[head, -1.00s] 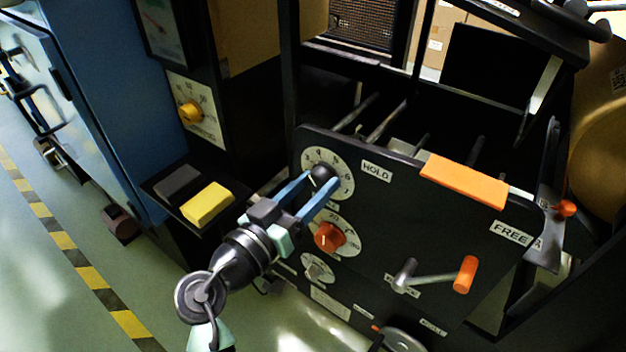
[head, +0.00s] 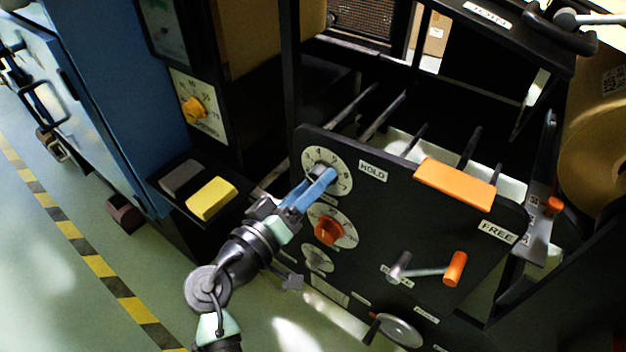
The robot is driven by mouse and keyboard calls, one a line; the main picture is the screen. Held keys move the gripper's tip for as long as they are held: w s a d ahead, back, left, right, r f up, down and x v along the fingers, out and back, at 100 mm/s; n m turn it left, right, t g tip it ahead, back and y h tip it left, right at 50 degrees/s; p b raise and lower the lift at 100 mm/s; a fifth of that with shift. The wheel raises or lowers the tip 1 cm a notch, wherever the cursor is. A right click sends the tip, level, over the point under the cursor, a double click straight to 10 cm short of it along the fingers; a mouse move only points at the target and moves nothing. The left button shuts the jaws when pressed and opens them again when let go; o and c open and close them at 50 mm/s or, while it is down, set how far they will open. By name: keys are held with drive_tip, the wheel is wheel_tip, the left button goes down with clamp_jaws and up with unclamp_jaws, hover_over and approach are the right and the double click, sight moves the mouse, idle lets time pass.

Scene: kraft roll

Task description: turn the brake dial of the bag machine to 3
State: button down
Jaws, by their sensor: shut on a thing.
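The black front panel of the bag machine (head: 385,225) carries a white numbered dial (head: 343,165) at its upper left, beside a HOLD label. I cannot read this dial's name, or tell which number it points to. My gripper (head: 323,176) reaches up from the lower left, its blue fingers shut on this dial's black knob, which they mostly hide. Below it is a second white dial with an orange-red knob (head: 328,230), apart from the fingers. A smaller dial with a grey knob (head: 318,258) sits lower still.
An orange-handled crank (head: 455,269) sticks out of the panel at the right, under an orange block (head: 455,184).

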drive_tip(key=shift+c, duration=1.4)
unclamp_jaws()
drive_tip(key=p+v, duration=0.2)
drive_tip(key=v, duration=1.1)
